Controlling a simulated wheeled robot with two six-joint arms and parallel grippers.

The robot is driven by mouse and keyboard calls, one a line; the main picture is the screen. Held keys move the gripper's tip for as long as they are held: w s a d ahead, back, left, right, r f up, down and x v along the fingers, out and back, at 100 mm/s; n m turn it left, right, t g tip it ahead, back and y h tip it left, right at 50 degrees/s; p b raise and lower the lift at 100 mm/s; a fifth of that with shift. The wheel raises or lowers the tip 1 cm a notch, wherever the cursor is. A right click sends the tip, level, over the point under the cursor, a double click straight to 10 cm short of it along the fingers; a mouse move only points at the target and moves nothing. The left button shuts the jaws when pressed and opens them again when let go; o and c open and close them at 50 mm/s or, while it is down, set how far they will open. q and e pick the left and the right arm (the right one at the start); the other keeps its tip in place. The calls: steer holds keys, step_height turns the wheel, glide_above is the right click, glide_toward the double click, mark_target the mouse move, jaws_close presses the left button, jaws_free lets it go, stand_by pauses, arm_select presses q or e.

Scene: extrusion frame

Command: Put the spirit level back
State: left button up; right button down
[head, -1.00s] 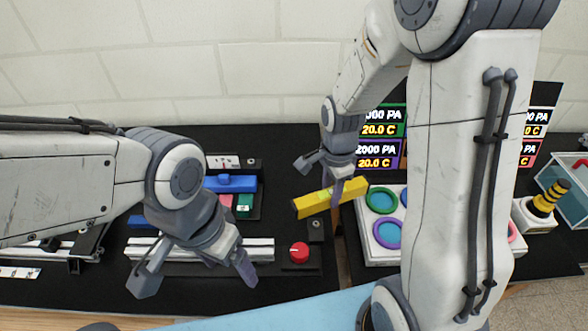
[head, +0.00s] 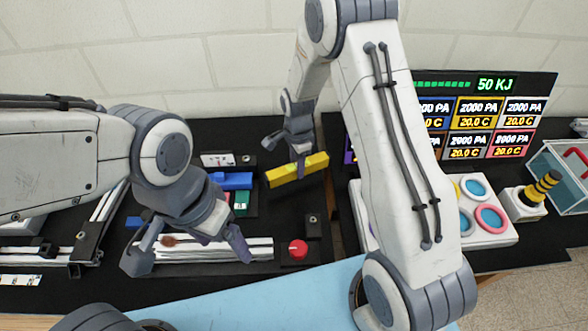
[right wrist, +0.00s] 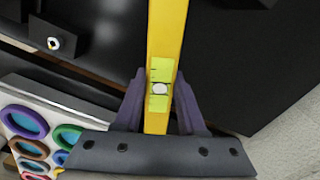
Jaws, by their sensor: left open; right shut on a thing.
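The spirit level is a yellow bar (head: 283,176) with a pale green vial window, which shows in the right wrist view (right wrist: 168,40). My right gripper (head: 300,165) is shut on it near its middle and holds it over the black bench top, right of the blue block. In the right wrist view the bar runs between the two dark fingers (right wrist: 160,100). My left gripper (head: 195,255) is open and empty, above the silver extrusion rail at the front left. I cannot tell how high the level is above the bench.
A blue block (head: 232,181) and a red knob (head: 298,249) are near the level. A panel with coloured rings (head: 490,218) stands at right, below a display board (head: 480,118). A yellow-black striped post (head: 540,187) and a glass-sided bin (head: 566,170) are far right. A black surface lies behind the level.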

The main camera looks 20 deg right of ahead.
mark_target(295, 181)
steer(key=shift+w+a+f, duration=0.2)
steer(key=shift+w+f, duration=0.2)
steer(key=shift+w, duration=0.1)
step_height(295, 181, down, 3)
steer(key=shift+p, duration=0.9)
steer(key=shift+f, duration=0.45)
steer(key=shift+f, duration=0.1)
steer(key=shift+f, duration=0.15)
steer(key=c, duration=0.5)
jaws_free()
